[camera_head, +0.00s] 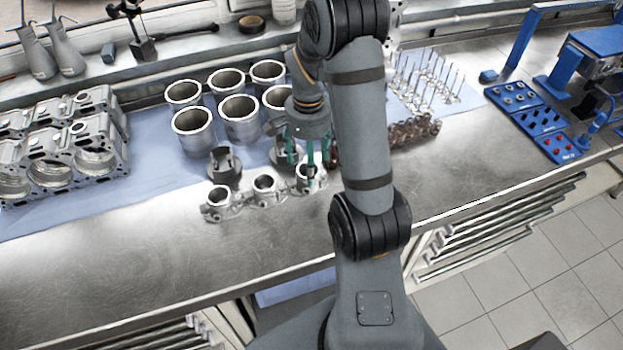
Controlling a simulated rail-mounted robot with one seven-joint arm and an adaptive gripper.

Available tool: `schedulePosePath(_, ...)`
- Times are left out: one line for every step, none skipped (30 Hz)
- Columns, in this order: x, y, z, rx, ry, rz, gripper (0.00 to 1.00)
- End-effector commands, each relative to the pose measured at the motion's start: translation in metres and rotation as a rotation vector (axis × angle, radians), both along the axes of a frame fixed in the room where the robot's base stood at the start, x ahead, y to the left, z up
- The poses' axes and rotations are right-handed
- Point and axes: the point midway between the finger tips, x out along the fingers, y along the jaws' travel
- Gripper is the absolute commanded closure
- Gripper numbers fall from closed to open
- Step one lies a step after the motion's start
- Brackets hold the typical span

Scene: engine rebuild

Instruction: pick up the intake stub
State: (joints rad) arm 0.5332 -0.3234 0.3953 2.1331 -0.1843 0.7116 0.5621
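Three short metal flanged tubes, which look like intake stubs, stand in a row at the front of the bench: left stub (217,202), middle stub (264,189) and right stub (301,183). My gripper (311,172), with teal parts, points down at the right stub, its tips at or just over the stub's mouth. The gripper partly hides this stub. I cannot tell whether the fingers touch it or how far they are apart.
Several cylinder liners (194,131) stand behind on a blue mat (150,158). A dark ring-like part (224,163) is close behind the stubs. An engine block (75,150) is at left. Valves (430,78) and blue trays (541,122) are at right. The front bench is clear.

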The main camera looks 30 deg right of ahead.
Motion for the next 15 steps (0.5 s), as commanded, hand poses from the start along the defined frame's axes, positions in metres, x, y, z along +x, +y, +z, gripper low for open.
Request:
schedulePosePath(-0.001,0.000,-0.003,0.001,0.003,-0.001,0.32)
schedulePosePath(0.000,0.000,-0.005,0.001,0.003,-0.001,0.32)
schedulePosePath(0.000,0.000,-0.008,0.002,0.004,-0.001,0.32)
schedulePosePath(0.000,0.000,-0.012,0.002,0.005,0.000,0.32)
schedulePosePath(0.001,0.000,-0.015,0.002,0.006,0.000,0.32)
schedulePosePath(0.002,0.000,-0.021,0.001,0.007,0.000,0.32)
schedulePosePath(0.002,0.000,-0.025,0.002,0.006,0.000,0.32)
schedulePosePath(0.003,0.000,-0.029,0.002,0.006,0.000,0.32)
schedulePosePath(0.003,0.000,-0.035,0.002,0.006,0.001,0.32)
schedulePosePath(0.003,0.000,-0.040,0.002,0.006,0.000,0.32)
schedulePosePath(0.003,-0.001,-0.043,0.001,0.006,0.000,0.32)
schedulePosePath(0.003,-0.001,-0.047,0.002,0.005,0.000,0.32)
schedulePosePath(0.004,-0.001,-0.049,0.001,0.003,0.000,0.32)
schedulePosePath(0.004,-0.001,-0.051,0.000,0.003,-0.001,0.32)
schedulePosePath(0.004,-0.001,-0.052,0.001,0.002,-0.001,0.32)
